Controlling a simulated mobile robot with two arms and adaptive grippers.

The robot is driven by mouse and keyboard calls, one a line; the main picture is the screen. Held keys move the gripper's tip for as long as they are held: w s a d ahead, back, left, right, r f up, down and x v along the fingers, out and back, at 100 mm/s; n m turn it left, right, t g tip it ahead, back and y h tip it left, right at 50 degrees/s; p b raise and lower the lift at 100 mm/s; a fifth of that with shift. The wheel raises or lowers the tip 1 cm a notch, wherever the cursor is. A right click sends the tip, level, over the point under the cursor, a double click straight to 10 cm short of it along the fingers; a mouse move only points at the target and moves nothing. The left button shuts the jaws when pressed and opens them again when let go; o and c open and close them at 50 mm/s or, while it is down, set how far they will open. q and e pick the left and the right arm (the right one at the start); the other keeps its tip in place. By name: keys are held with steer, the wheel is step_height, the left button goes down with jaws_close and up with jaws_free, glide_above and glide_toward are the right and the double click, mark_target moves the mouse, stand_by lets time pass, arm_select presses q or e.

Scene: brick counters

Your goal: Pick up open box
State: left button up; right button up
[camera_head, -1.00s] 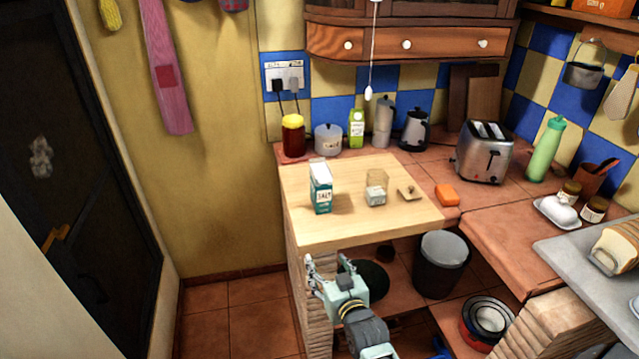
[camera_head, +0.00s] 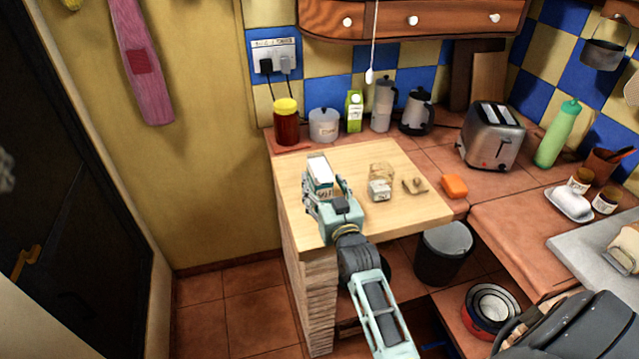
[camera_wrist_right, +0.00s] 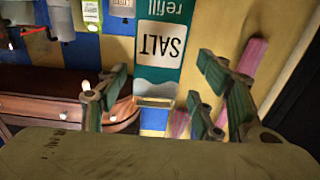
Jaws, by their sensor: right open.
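A teal and white salt carton (camera_head: 319,170) stands upright on the pale wooden board (camera_head: 290,208). In the right wrist view the carton (camera_wrist_right: 163,45) appears upside down, with "SALT" and "refill" on its face. My right gripper (camera_head: 326,190) is open at the near side of the carton, hiding its lower part in the head view. In the wrist view the carton shows between the open fingers (camera_wrist_right: 158,88); I cannot tell whether they touch it. A small clear box with a pale label (camera_head: 380,188) stands right of the carton. My left gripper is not in view.
A small tan piece (camera_head: 414,186) and an orange block (camera_head: 454,186) lie to the right. A toaster (camera_head: 492,137) stands farther right.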

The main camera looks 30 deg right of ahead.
mark_target(325, 168)
steer(key=x, duration=0.2)
steer(key=p+x, duration=0.1)
steer(key=shift+w+d+f, duration=0.15)
steer(key=shift+w+d, duration=0.15)
steer(key=shift+w, duration=0.05)
steer(key=shift+w+d+f, duration=0.1)
steer(key=shift+w+d, duration=0.05)
steer(key=shift+w, duration=0.45)
steer(key=c, duration=1.5)
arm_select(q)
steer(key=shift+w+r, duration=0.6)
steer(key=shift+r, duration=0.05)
arm_select(e)
jaws_close()
steer(key=shift+r, duration=0.55)
steer(key=r, duration=0.2)
steer(key=s+r+b, duration=0.1)
steer(key=shift+d+r, duration=0.35)
steer(key=shift+d, duration=0.05)
arm_select(q)
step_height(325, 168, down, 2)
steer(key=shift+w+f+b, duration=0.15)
steer(key=shift+b, duration=0.5)
arm_select(e)
steer(key=s+d+r, duration=0.5)
steer(key=s+r, duration=0.1)
steer(key=s, duration=0.3)
steer(key=shift+r, duration=0.2)
